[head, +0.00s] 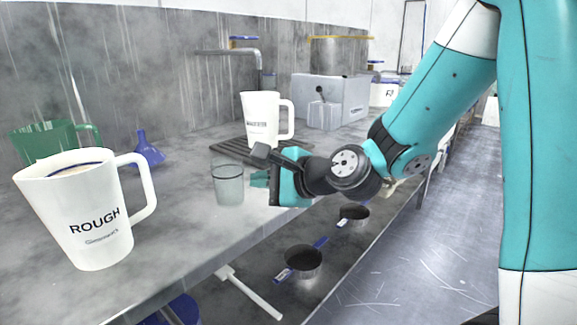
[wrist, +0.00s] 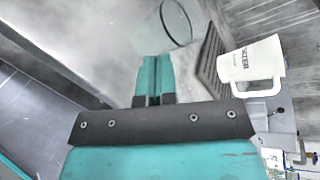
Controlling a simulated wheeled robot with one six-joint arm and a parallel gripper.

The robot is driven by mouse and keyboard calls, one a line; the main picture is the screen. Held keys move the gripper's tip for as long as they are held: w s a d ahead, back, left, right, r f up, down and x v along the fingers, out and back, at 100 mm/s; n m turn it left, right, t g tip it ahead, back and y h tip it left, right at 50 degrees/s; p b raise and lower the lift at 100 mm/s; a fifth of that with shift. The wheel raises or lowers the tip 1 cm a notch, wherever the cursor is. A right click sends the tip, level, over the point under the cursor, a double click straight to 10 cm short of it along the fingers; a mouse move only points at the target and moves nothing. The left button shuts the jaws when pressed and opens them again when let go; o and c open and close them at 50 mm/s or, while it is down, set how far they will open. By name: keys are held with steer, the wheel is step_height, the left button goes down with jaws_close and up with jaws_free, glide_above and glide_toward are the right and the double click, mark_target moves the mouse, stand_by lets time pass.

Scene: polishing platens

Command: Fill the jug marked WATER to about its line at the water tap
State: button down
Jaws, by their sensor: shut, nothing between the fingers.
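The white jug (head: 262,117) stands upright on a dark slatted drain grate (head: 228,147). Its small label is hard to read in the head view; in the wrist view the jug (wrist: 252,62) shows lettering ending in "TER". Its handle points right in the head view. The metal water tap (head: 228,52) rises behind it, its spout reaching left; I cannot tell whether water runs. The jug's inside and level are hidden. My gripper (head: 259,179) is shut and empty, in front of the grate and right beside a clear glass. The fingers (wrist: 153,68) show closed together in the wrist view.
The clear glass (head: 228,186) stands near the counter's front edge. A white ROUGH jug (head: 84,210), green jug (head: 45,142) and blue funnel (head: 148,150) are at left. A grey box (head: 331,100) stands behind right.

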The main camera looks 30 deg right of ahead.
steer(key=s+a+f+n+g, duration=0.1)
steer(key=s+a+n+g, duration=0.7)
steer(key=s+n, duration=0.55)
steer(key=s+d+n+g+h, duration=0.2)
steer(key=s+n+g, duration=0.2)
steer(key=s+n, duration=0.6)
steer(key=shift+d+f+n+h, duration=0.3)
steer(key=shift+n+h, duration=0.1)
steer(key=shift+n, duration=0.55)
